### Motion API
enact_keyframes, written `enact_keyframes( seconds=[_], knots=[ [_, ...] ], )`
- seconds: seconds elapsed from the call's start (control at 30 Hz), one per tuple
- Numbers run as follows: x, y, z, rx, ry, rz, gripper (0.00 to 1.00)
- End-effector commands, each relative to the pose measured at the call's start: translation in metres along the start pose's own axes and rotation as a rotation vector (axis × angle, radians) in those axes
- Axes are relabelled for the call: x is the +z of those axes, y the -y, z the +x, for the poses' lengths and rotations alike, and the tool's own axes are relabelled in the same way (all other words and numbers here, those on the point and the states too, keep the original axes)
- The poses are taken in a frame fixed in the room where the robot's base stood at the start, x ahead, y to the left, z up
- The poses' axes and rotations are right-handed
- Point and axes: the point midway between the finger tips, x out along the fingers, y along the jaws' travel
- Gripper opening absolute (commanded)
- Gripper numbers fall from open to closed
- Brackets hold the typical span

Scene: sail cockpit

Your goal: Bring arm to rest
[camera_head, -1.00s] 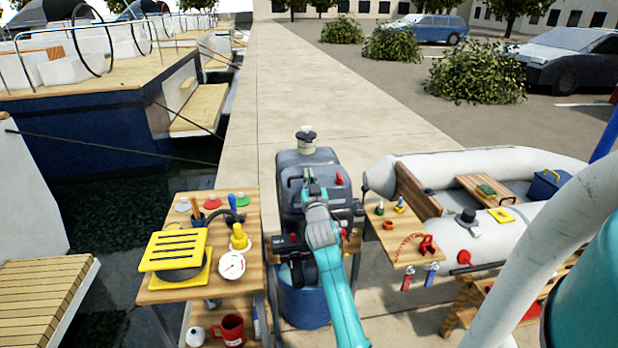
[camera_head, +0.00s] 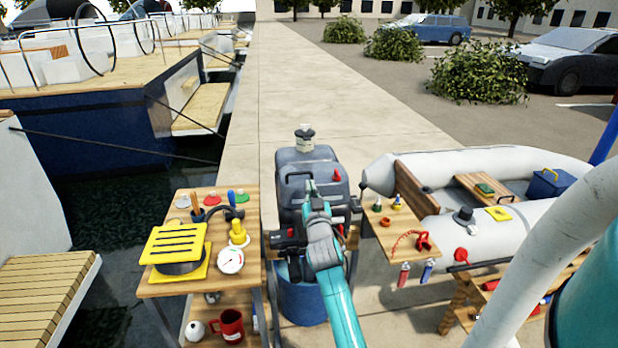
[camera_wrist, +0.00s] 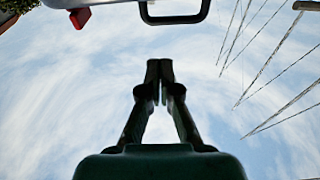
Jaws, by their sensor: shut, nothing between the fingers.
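My gripper (camera_wrist: 160,72) shows in the wrist view with its fingertips together and nothing between them, against the sky. In the head view my teal and grey arm reaches up from the bottom, and my gripper (camera_head: 311,188) is in front of the dark grey outboard motor (camera_head: 300,165). I cannot tell whether it touches the motor. A dark handle shows at the top of the wrist view, apart from the fingertips.
A wooden side table (camera_head: 190,288) at left holds a yellow slatted piece (camera_head: 175,243), a gauge (camera_head: 230,260) and a red mug (camera_head: 229,326) below. A small shelf (camera_head: 392,238) and grey inflatable boat (camera_head: 470,238) stand at right. The pier behind the motor is clear.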

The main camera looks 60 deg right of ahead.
Motion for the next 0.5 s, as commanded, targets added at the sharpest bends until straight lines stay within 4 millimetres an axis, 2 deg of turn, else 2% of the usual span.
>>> enact_keyframes(
  seconds=[0.2,0.5],
  knots=[
    [0.005,0.000,-0.015,0.000,0.000,0.000,0.00],
    [0.006,0.001,-0.017,-0.002,0.000,0.000,0.00]
  ],
)
